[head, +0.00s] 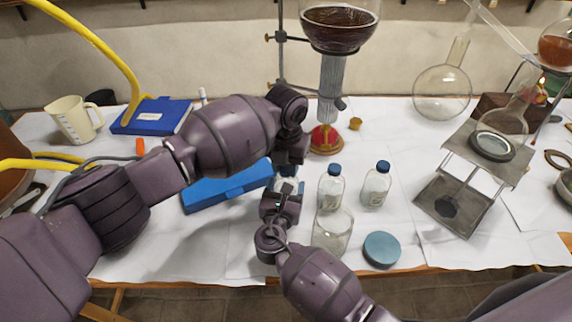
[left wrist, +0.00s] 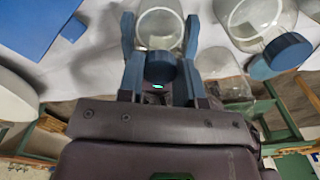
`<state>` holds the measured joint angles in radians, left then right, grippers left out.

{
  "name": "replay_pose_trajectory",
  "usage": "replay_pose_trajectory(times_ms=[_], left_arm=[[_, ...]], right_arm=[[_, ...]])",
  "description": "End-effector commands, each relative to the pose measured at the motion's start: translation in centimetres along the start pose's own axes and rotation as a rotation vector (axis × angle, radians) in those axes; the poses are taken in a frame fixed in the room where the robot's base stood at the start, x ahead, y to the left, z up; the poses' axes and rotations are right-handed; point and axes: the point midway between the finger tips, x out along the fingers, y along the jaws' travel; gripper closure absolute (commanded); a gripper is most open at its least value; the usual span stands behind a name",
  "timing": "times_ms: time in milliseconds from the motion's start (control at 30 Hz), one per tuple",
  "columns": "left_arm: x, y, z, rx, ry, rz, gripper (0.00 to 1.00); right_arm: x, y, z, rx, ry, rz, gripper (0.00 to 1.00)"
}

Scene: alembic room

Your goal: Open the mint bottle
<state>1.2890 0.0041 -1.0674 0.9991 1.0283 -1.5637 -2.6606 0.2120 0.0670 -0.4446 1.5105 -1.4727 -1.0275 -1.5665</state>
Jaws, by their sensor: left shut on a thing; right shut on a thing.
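A clear bottle with a blue cap, taken as the mint bottle, stands mostly hidden between my two grippers in the head view. In the left wrist view its clear body (left wrist: 160,26) and blue-grey cap (left wrist: 160,67) show between the fingers. My left gripper (head: 288,170) comes down from above and is shut at the bottle's top. My right gripper (head: 287,187) reaches in from the front, lower down, and is shut on it too. Which part each one grips is hard to tell. The cap appears seated on the bottle.
Two more blue-capped bottles (head: 331,187) (head: 376,184) stand close on the right. An empty glass beaker (head: 332,232) and a round blue lid (head: 382,249) sit near the front edge. A blue case (head: 228,188) lies behind left. A metal stand (head: 452,206) is at right.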

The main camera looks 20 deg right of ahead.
Motion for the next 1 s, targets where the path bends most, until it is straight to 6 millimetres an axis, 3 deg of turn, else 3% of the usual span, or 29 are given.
replay_pose_trajectory(times_ms=[267,1000], left_arm=[[0.01,-0.07,-0.02,-0.203,0.001,-0.002,0.96],[-0.08,-0.04,-0.04,-1.313,0.002,-0.001,0.96]], right_arm=[[0.0,0.01,-0.01,0.0,0.0,0.0,0.96],[0.0,0.01,0.0,0.0,0.0,0.0,0.96]])
